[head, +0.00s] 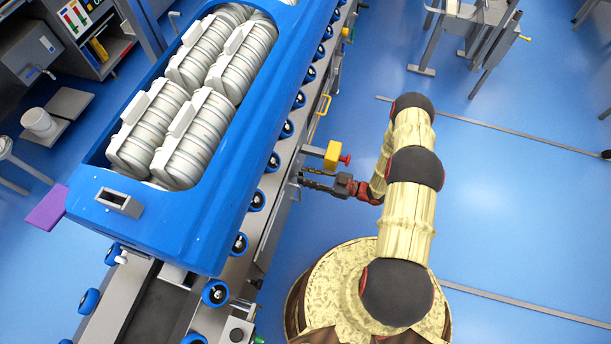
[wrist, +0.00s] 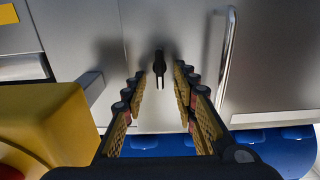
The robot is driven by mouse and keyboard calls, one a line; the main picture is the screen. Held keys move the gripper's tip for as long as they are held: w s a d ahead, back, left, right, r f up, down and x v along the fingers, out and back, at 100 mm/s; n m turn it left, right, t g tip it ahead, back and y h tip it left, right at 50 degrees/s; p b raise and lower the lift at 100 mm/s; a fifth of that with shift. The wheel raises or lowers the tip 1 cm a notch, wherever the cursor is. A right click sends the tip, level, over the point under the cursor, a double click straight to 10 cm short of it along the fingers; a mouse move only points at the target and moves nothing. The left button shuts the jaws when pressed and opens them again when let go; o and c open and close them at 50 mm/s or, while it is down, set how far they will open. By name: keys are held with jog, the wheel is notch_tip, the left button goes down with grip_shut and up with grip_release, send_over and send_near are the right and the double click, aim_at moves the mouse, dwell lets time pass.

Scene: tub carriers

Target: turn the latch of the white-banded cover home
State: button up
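The dark latch (wrist: 158,65) stands out from a grey metal panel straight ahead in the wrist view, its long side roughly upright in the picture. My gripper (wrist: 161,80) is open, with one finger on each side of the latch and a visible gap to both. In the head view my gripper (head: 303,179) reaches the right side of the conveyor frame; the latch cannot be made out there. A white band (wrist: 275,118) crosses the lower part of the grey cover (wrist: 275,65) to the right of the latch. That cover carries a bar handle (wrist: 228,65).
A yellow box with a red button (head: 332,154) sits close beside my gripper; it fills the lower left of the wrist view (wrist: 45,120). A yellow label (wrist: 22,68) marks the left panel. A blue tub (head: 225,170) with white ribbed items stands on the conveyor.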

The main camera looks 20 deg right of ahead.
jog(key=shift+w+a, duration=0.15)
jog(key=shift+a, duration=0.05)
jog(key=shift+c, duration=0.3)
grip_shut()
